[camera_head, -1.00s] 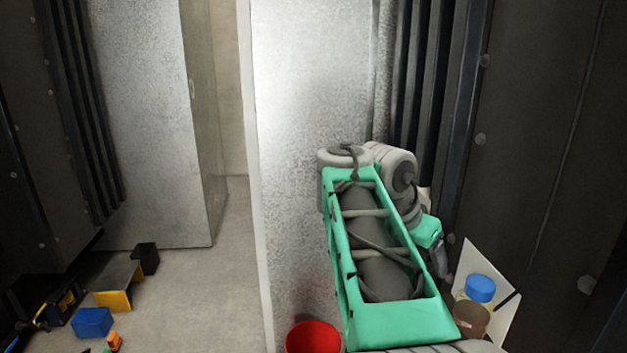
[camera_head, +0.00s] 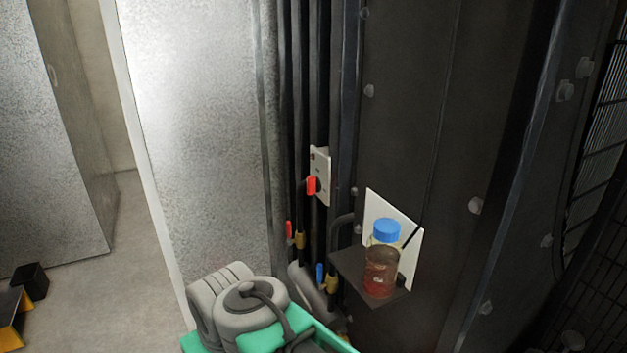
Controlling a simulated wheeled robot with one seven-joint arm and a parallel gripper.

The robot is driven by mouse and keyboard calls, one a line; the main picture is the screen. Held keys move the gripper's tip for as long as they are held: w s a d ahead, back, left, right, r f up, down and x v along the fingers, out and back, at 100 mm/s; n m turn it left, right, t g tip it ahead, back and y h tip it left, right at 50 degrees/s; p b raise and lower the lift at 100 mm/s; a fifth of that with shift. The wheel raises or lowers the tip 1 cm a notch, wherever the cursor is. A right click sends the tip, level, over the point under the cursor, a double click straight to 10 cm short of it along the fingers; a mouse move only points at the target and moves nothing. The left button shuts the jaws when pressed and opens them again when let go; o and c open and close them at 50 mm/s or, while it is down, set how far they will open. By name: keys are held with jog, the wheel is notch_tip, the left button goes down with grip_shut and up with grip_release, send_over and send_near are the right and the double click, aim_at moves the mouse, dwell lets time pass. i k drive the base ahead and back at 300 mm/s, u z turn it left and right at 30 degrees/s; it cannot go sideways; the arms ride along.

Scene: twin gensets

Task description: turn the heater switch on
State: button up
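A pale plate (camera_head: 323,170) with a red lever (camera_head: 312,185) is fixed among dark vertical bars in the middle of the view. It looks like a switch, but I cannot read its label or tell its on or off position. My green and grey arm shows at the bottom, below and left of the plate. My gripper is not in view.
A bottle with a blue cap (camera_head: 386,231) stands on a small dark shelf (camera_head: 352,268) right of the plate. Pipes with a red valve handle (camera_head: 289,229) and a blue one (camera_head: 320,273) run below it. A metal cabinet (camera_head: 205,130) stands left.

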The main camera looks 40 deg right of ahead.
aim_at(314, 185)
jog(key=z, duration=0.75)
jog(key=k, duration=0.6)
jog(key=u, duration=1.3)
jog(key=i, duration=2.05)
jog(key=z, duration=1.15)
jog(key=i, duration=0.65)
jog(key=z, duration=0.7)
